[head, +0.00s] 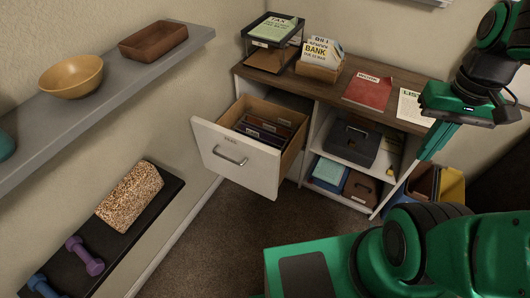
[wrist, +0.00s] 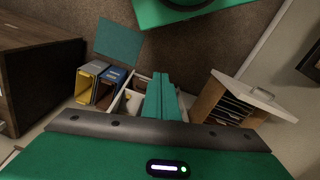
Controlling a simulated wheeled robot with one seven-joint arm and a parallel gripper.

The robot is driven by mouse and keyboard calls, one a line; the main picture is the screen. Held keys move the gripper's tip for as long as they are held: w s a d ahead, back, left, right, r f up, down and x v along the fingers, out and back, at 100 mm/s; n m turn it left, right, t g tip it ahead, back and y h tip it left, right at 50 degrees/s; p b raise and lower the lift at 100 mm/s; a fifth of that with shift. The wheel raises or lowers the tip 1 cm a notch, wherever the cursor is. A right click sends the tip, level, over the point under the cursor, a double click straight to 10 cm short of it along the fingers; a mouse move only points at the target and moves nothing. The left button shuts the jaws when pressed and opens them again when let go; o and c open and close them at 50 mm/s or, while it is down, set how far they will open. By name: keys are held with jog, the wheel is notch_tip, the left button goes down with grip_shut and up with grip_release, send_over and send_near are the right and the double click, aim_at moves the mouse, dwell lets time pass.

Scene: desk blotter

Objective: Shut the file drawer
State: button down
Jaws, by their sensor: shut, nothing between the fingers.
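The file drawer (head: 212,146) stands pulled out from the left end of the wooden-topped cabinet (head: 345,95) in the head view. It has a white front with a metal handle (head: 230,157) and wooden sides, and dark hanging files (head: 265,128) are inside. In the wrist view the open drawer (wrist: 254,96) is at the right. My gripper (head: 427,152) is at the right of the head view, apart from the drawer and in front of the cabinet's right end. Its green fingers (wrist: 160,78) are together and empty in the wrist view.
A tray stand (head: 272,45), a card box (head: 318,69) and a red folder (head: 368,92) are on the cabinet top. Bins (head: 450,186) stand at its right. A grey wall shelf (head: 110,88) and a low black ledge (head: 160,195) are at the left. Carpet before the drawer is clear.

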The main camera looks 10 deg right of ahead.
jog(key=w+a+f+n+h, duration=0.1)
jog(key=w+a+f+n, duration=0.2)
jog(key=w+a+n, duration=0.4)
jog(key=w+a+f+n+h, duration=0.1)
jog(key=w+a+f+n, duration=0.1)
jog(key=w+a+n, duration=0.5)
jog(key=n+t, duration=0.2)
jog(key=n, duration=1.7)
send_near(263, 154)
jog(key=s+a+r, duration=0.2)
jog(key=s+r, duration=0.2)
jog(key=s, duration=0.2)
jog(key=shift+w+d+f, duration=0.6)
jog(key=shift+w+f, duration=0.25)
jog(key=shift+f, duration=0.85)
jog(key=shift+w+d+f, duration=0.65)
jog(key=shift+w+f, duration=0.25)
jog(key=shift+f, duration=0.8)
jog(key=shift+w+d+f, duration=0.6)
jog(key=shift+w+f, duration=0.25)
jog(key=shift+f, duration=0.9)
